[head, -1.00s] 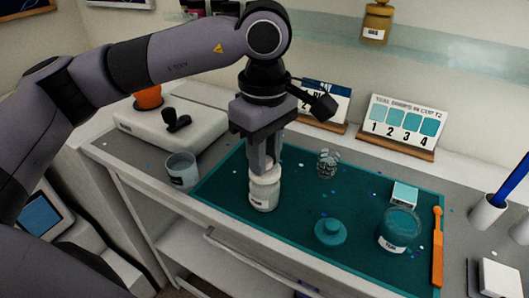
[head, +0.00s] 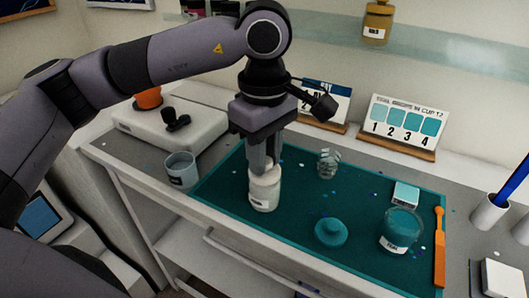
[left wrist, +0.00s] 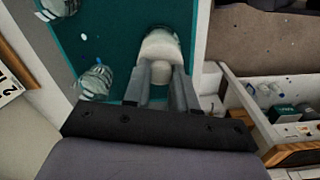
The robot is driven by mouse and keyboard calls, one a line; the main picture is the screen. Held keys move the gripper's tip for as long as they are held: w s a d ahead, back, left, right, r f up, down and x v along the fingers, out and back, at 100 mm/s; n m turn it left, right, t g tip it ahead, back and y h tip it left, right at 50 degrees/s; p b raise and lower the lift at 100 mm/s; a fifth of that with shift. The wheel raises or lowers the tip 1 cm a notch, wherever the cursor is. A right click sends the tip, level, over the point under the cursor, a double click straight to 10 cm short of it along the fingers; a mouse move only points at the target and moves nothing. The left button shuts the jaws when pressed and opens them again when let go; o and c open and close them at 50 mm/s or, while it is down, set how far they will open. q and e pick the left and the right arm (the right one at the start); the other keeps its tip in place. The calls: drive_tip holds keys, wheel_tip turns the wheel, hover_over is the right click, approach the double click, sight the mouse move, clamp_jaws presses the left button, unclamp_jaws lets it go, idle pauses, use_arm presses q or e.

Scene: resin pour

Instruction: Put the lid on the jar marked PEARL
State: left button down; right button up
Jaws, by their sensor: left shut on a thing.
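A white jar (head: 264,196) with a small label, too small to read, stands upright on the teal mat (head: 290,256). A white lid (head: 265,172) is on its mouth and looks about level; it also shows in the left wrist view (left wrist: 160,44). My left gripper (head: 264,166) points down and is shut on the lid's knob (left wrist: 162,72). The fingers hide part of the lid, so I cannot tell whether it sits fully flush. A teal jar (head: 399,232) stands open at the mat's right. A teal lid (head: 331,232) lies apart from it. My right gripper is not in view.
A grey cup (head: 181,170) stands left of the mat. A clear ribbed glass piece (head: 328,163) is behind the white jar. An orange stick (head: 439,248) lies at the mat's right edge, near a small teal-topped box (head: 405,194). Number cards (head: 400,125) stand behind.

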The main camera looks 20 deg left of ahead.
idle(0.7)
use_arm(q)
drive_tip(key=shift+c, duration=1.8)
unclamp_jaws()
drive_tip(key=shift+r, duration=0.1)
drive_tip(key=shift+r+p, duration=1.95)
drive_tip(key=shift+r, duration=1.45)
clamp_jaws()
